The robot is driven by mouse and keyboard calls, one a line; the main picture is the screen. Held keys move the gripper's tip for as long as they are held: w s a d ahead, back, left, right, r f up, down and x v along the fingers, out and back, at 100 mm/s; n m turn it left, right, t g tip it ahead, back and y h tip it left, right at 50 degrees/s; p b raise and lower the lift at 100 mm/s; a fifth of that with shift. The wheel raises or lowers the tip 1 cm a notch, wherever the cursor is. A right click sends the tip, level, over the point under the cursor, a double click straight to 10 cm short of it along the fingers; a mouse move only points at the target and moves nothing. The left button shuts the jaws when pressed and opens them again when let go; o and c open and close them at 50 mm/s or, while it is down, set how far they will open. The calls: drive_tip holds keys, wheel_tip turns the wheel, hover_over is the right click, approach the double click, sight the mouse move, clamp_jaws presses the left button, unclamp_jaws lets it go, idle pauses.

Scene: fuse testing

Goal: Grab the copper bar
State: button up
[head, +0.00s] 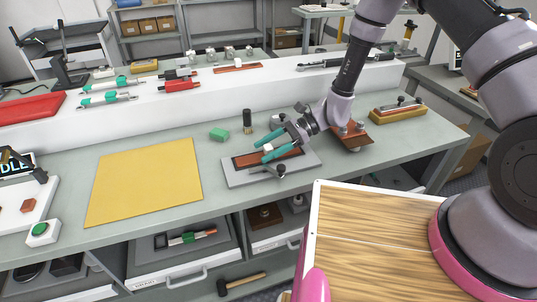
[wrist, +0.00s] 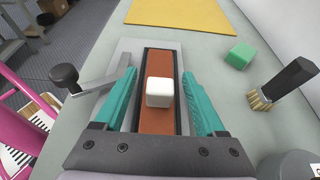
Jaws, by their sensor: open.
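A flat reddish-brown copper bar (wrist: 158,121) lies in a dark channel of a grey fixture (wrist: 124,55). A white block (wrist: 159,92) sits on top of the bar. The bar (head: 246,159) and the fixture (head: 236,179) also show in the head view, partly behind my gripper. My gripper (wrist: 159,75) has teal fingers and is open. In the wrist view its fingers lie to either side of the bar and block, with gaps visible. In the head view my gripper (head: 267,147) is low over the fixture. Whether the fingers touch it I cannot tell.
A lever clamp with a black knob (wrist: 65,77) stands at the fixture's side. A green block (wrist: 240,55) and a brush (wrist: 283,84) are nearby on the bench. A yellow mat (head: 145,180) lies to the left. A copper-coloured plate with posts (head: 349,139) sits right of my gripper.

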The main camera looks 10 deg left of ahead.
clamp_jaws()
idle(1.3)
